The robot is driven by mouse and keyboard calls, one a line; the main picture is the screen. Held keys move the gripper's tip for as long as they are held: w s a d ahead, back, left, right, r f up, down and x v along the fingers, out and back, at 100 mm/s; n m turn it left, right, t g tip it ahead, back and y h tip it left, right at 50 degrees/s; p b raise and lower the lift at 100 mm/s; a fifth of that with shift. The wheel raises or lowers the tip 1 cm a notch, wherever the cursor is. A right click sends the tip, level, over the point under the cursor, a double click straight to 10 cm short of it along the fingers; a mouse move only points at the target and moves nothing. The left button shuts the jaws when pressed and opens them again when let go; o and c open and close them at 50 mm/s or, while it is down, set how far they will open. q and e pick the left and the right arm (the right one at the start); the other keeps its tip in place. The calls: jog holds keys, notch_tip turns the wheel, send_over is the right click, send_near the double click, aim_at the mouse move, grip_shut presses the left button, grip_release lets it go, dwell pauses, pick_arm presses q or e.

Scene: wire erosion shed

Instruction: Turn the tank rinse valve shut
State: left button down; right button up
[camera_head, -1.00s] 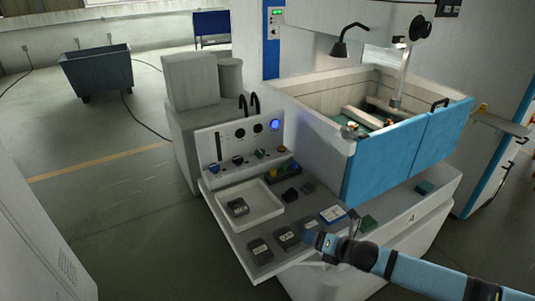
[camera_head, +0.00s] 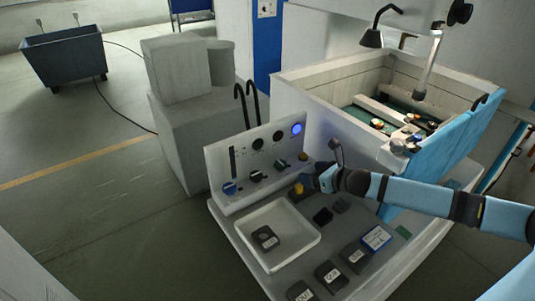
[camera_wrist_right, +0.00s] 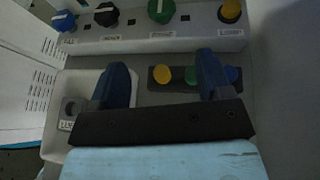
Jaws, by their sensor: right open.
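My right gripper (camera_head: 320,167) is open and empty, in front of the panel's right end.
A white tray (camera_head: 246,236) holding a dark labelled block (camera_head: 265,237) sits on the shelf. Several dark labelled blocks and a blue-edged card (camera_head: 376,239) lie along its front. The blue-doored tank (camera_head: 452,140) stands behind my right arm.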

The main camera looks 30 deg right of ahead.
aim_at(283, 164)
jog(key=x, duration=0.4)
jog(key=p+x, duration=0.1)
jog(key=x, duration=0.3)
jog(key=p+x, duration=0.1)
jog(key=x, duration=0.4)
jog(key=shift+w+d+r, duration=0.15)
jog(key=shift+w+r, duration=0.15)
pick_arm(q)
jog(key=shift+s+r, duration=0.3)
jog(key=shift+r, duration=0.2)
jog(key=shift+s+r, duration=0.3)
jog(key=shift+r, duration=0.2)
jog(key=shift+s+f, duration=0.1)
jog(key=shift+s, duration=0.15)
pick_arm(e)
jog(key=c, duration=0.9)
